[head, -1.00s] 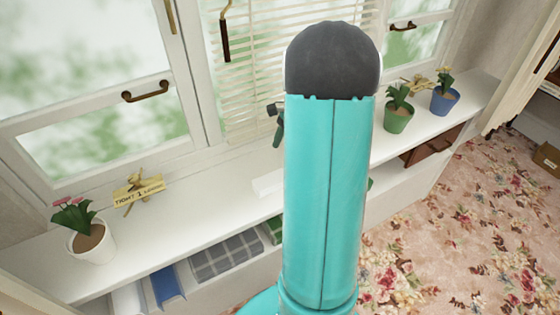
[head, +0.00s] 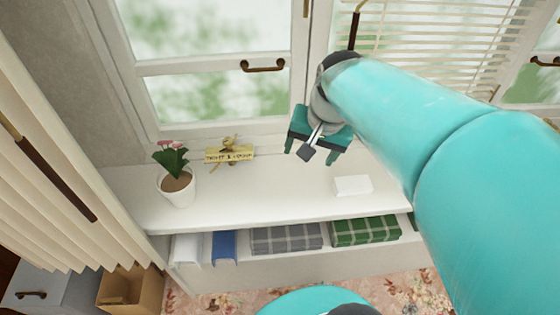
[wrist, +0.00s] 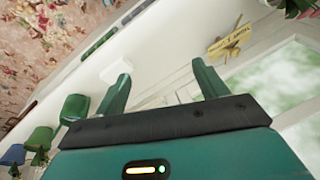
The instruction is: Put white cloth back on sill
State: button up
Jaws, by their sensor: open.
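A flat white rectangular piece (head: 352,186) lies on the white sill (head: 255,200), right of its middle; it looks like a folded cloth. It also shows in the wrist view (wrist: 116,70), close to the left fingertip. Another white folded piece (head: 187,250) is on the shelf below, at its left end. I cannot tell for sure which one is the white cloth. My gripper (head: 309,154) is open and empty above the sill, to the left of and behind the white piece there. Its fingers show apart in the wrist view (wrist: 160,72).
A potted pink flower (head: 177,186) and a yellow sign (head: 229,154) stand on the sill at left. A blue cloth (head: 223,246), a grey plaid cloth (head: 286,238) and a green plaid cloth (head: 364,230) lie on the lower shelf. Window blinds (head: 435,50) hang behind my arm.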

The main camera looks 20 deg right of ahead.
jog(key=s+a+r+n+t, duration=0.1)
jog(key=s+a+n+t, duration=0.1)
jog(key=s+a+n, duration=0.4)
jog(key=shift+s+a+r+n+t+h, duration=0.2)
jog(key=shift+a+r+n+t+h, duration=0.15)
jog(key=shift+a+n, duration=0.45)
jog(key=shift+a, duration=0.15)
